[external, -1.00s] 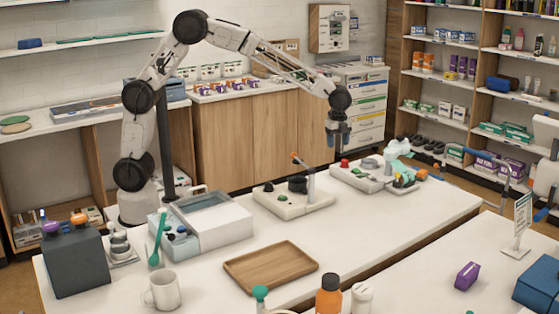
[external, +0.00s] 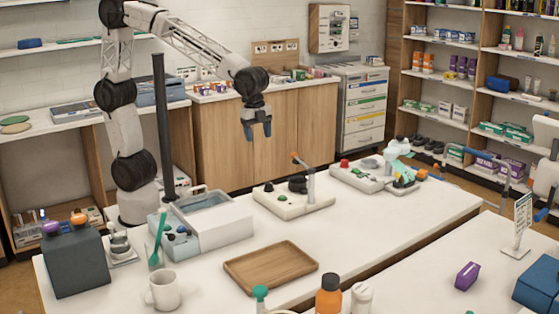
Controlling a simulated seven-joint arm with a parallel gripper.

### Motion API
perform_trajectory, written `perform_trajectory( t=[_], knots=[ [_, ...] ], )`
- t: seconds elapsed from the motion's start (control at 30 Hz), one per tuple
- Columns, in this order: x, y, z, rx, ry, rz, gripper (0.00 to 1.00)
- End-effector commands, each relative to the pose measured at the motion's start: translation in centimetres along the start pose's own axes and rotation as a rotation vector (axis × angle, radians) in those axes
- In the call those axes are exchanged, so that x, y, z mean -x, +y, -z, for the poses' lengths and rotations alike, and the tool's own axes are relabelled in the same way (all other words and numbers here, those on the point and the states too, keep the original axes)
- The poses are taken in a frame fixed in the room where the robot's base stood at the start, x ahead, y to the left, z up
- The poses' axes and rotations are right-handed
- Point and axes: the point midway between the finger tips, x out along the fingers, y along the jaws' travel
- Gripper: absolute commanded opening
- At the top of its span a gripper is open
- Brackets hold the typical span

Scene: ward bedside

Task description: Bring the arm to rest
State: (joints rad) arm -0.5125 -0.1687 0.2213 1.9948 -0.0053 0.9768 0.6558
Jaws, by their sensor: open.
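My gripper (external: 257,131) hangs at the end of my white and black arm in the external view. Its blue-grey fingers point down and are apart, with nothing between them. It is well above the white table (external: 300,232), above and behind the device with the lever (external: 294,203). My gripper touches nothing that I can see. My arm rises from its base at the table's left back and bends over to the right.
A wooden tray (external: 271,287), a white mug (external: 162,291), a white and blue box (external: 212,225) and a dark box (external: 75,262) stand on the table. A dark post (external: 163,125) rises beside my arm. An orange bottle (external: 328,296) is in front. The air around my gripper is clear.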

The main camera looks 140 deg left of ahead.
Motion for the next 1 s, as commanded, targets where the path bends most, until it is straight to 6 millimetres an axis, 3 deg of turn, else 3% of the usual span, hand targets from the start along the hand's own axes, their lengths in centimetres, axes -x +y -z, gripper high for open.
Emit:
perform_trajectory(
  t=[0.1, 0.5, 0.8, 1.0],
  knots=[
    [1.0, 4.6, -0.7, 0.006, 0.015, 0.002, 0.6],
    [2.7, 17.4, -5.5, 0.048, 0.059, -0.005, 0.6],
    [2.6, 25.4, -10.8, 0.08, 0.092, -0.021, 0.6],
    [2.0, 29.7, -14.8, 0.099, 0.114, -0.035, 0.6]
  ],
)
